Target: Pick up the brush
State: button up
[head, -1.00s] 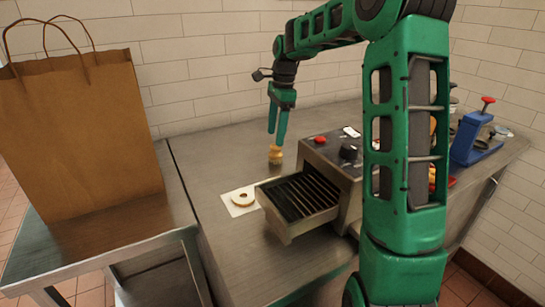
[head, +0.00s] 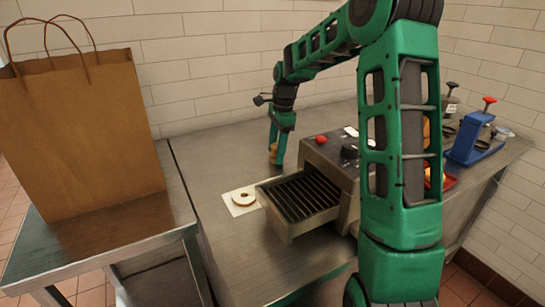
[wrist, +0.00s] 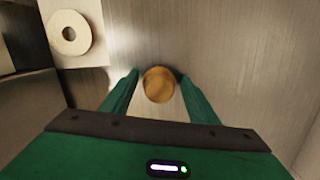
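The brush shows in the wrist view as a round tan top (wrist: 159,84). In the head view a small part of it (head: 272,153) shows on the steel counter, mostly hidden behind my fingers. My gripper (head: 276,158) is lowered around it beside the toaster. In the wrist view my gripper (wrist: 152,85) is open, with one green finger on each side of the brush. There is a gap on the left; the right finger is very close, and I cannot tell whether it touches.
The toaster (head: 332,155) with its slatted tray (head: 300,198) stands just right of my gripper. A bagel half (head: 243,199) lies on white paper in front. A paper bag (head: 80,130) stands on the left table. A blue device (head: 468,140) is at the right.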

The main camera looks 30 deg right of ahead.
aim_at(275, 145)
jog(key=c, duration=0.8)
jog(key=shift+r, duration=0.15)
jog(key=shift+r, duration=0.55)
notch_tip(275, 145, up, 2)
jog(key=shift+r, duration=0.25)
jog(key=s+a+r, duration=0.1)
jog(key=a+r, duration=0.1)
jog(key=a, duration=0.1)
jog(key=s+a+r, duration=0.1)
jog(key=a+r, duration=0.1)
jog(key=a, duration=0.2)
jog(key=s+a+r, duration=0.2)
jog(key=a+r, duration=0.1)
jog(key=a, duration=0.1)
jog(key=shift+o, duration=0.5)
